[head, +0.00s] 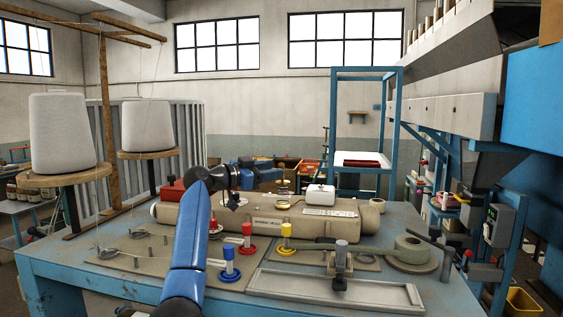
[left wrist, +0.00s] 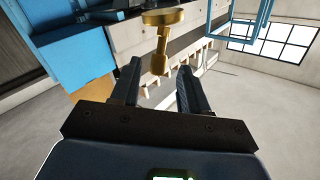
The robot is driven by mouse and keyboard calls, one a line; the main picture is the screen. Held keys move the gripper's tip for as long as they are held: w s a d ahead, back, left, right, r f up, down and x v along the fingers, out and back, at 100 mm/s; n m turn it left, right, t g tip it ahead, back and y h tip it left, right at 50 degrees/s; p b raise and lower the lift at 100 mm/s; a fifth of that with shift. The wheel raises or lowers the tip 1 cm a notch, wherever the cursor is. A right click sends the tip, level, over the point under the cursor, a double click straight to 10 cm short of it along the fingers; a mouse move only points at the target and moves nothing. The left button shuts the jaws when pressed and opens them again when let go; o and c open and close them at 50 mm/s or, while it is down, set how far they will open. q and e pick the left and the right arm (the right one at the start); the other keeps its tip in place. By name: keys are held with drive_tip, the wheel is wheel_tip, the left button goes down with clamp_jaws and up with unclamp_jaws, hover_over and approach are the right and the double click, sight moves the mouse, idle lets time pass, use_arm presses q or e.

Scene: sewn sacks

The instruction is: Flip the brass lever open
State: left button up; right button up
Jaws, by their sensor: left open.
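A brass piece with a round disc and a short stem, which looks like the brass lever (left wrist: 163,19), shows in the left wrist view just beyond my jaws. Its stem end points down toward the gap between the fingers. In the head view a small brass part (head: 283,187) stands on top of the long beige machine body (head: 262,224). My left gripper (head: 234,201) is above that body, left of the brass part. In the left wrist view its two dark fingers (left wrist: 160,78) are apart with nothing clasped. My right gripper is not in view.
White thread cones (head: 62,134) stand at left. A blue frame (head: 334,115) rises behind.

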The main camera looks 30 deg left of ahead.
sight(280, 164)
use_arm(q)
drive_tip(key=x, duration=0.1)
drive_tip(key=p+x, duration=0.1)
drive_tip(key=x, duration=0.1)
drive_tip(key=shift+w+d+r+p, duration=0.2)
drive_tip(key=shift+d+p, duration=0.05)
drive_tip(key=shift+p, duration=0.05)
drive_tip(key=shift+w+d+f, duration=0.15)
drive_tip(key=shift+w+d, duration=0.05)
drive_tip(key=shift+w, duration=0.2)
drive_tip(key=shift+a, duration=0.1)
drive_tip(key=shift+c, duration=0.4)
